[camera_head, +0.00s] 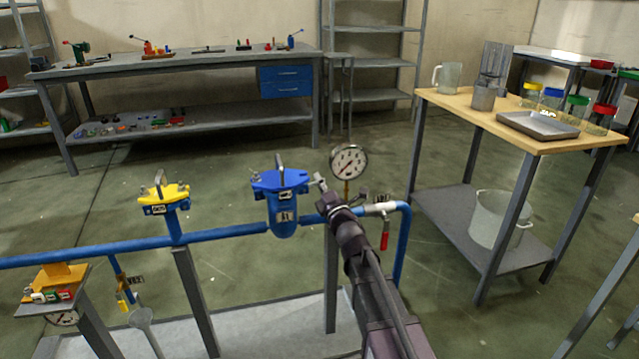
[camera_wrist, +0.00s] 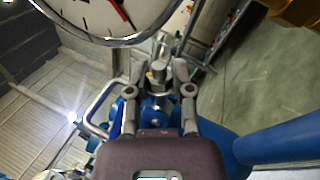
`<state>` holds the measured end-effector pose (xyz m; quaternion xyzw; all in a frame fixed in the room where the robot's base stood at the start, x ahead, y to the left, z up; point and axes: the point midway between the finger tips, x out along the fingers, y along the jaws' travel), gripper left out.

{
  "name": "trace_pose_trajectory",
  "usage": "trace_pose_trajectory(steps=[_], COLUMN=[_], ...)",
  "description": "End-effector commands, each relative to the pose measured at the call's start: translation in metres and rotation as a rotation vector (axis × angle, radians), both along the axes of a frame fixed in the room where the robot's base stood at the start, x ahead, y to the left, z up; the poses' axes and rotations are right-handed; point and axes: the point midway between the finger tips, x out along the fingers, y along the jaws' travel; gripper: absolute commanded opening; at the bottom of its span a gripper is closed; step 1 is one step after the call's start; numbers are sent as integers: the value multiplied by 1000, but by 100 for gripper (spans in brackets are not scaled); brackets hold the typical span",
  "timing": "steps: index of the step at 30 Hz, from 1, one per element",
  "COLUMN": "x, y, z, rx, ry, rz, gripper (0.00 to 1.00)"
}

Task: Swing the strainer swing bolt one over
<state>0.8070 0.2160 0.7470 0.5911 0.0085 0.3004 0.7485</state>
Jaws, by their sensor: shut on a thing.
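The blue strainer (camera_head: 284,215) stands on the blue pipe, with a blue lid (camera_head: 268,184) and an upright handle (camera_head: 280,162) on top. My gripper (camera_head: 323,190) is at the right side of the lid, reached from the lower right. In the wrist view my gripper (camera_wrist: 159,82) has its two fingers on either side of a swing bolt (camera_wrist: 158,68) with a grey metal nut, and is shut on it. Blue strainer parts (camera_wrist: 156,110) show below the bolt. My gripper's palm hides much of the strainer there. Which numbered bolt this is cannot be read.
A pressure gauge (camera_head: 348,162) stands close behind my gripper and fills the upper left of the wrist view (camera_wrist: 100,15). A red-handled valve (camera_head: 384,235) is to the right on the pipe. A yellow-lidded fitting (camera_head: 165,193) stands left. A wooden-topped table (camera_head: 450,98) is farther right.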

Motion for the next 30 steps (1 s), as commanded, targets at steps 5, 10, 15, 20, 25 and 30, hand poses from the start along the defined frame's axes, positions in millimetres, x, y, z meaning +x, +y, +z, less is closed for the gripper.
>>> trace_pose_trajectory(steps=[5, 10, 15, 20, 25, 30], x=[1, 1, 1, 1, 1, 1], y=[0, 0, -1, -1, -1, -1], z=[-7, -11, -14, -15, -15, -15], rx=[90, 181, 260, 292, 294, 294], ry=[29, 58, 83, 94, 95, 95], rz=[1, 2, 2, 1, 1, 1], gripper=[0, 0, 0, 0, 0, 44])
